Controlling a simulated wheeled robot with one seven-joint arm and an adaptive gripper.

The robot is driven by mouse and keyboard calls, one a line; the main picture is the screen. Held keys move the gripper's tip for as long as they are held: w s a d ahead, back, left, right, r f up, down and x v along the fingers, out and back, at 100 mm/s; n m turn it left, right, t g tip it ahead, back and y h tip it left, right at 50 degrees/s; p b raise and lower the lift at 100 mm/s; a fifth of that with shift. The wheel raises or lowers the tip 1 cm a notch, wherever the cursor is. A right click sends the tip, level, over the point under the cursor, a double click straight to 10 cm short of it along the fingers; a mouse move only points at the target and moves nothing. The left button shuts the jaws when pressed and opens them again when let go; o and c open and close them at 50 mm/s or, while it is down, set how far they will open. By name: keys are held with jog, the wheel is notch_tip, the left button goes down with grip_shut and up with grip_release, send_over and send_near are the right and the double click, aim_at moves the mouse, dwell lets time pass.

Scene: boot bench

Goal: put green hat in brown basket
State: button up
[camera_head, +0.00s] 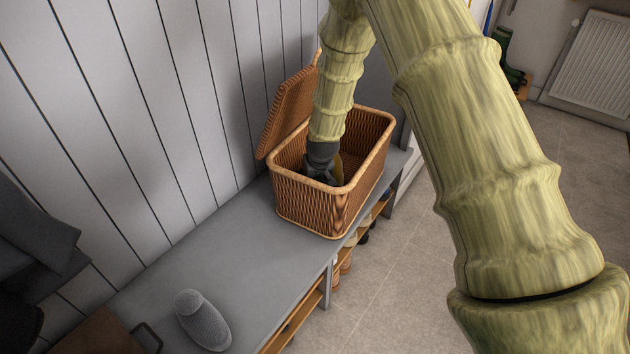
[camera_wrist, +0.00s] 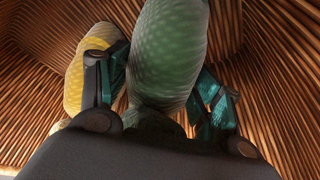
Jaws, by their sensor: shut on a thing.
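The brown wicker basket (camera_head: 338,208) stands on the grey bench with its lid (camera_head: 290,107) open against the wall side. My gripper (camera_head: 322,172) reaches down inside the basket. In the wrist view my gripper (camera_wrist: 160,88) has its teal fingers on both sides of the green hat (camera_wrist: 170,55) and is shut on it. The hat is inside the basket walls (camera_wrist: 275,70). A yellow knitted thing (camera_wrist: 85,68) lies in the basket beside the hat, behind the left finger. In the head view the hat is hidden by my gripper and the basket wall.
A grey knitted thing (camera_head: 202,320) lies on the grey bench top (camera_head: 215,258) at the near end. A brown board-like thing with a dark handle (camera_head: 97,335) is at the lower left. Shoes stand on the shelf below the bench. The bench between is clear.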

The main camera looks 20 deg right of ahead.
jog(key=shift+r, duration=0.1)
jog(key=o, duration=1)
jog(key=shift+o, duration=0.2)
jog(key=p+v, duration=0.1)
jog(key=v, duration=1.1)
jog(key=shift+p, duration=0.3)
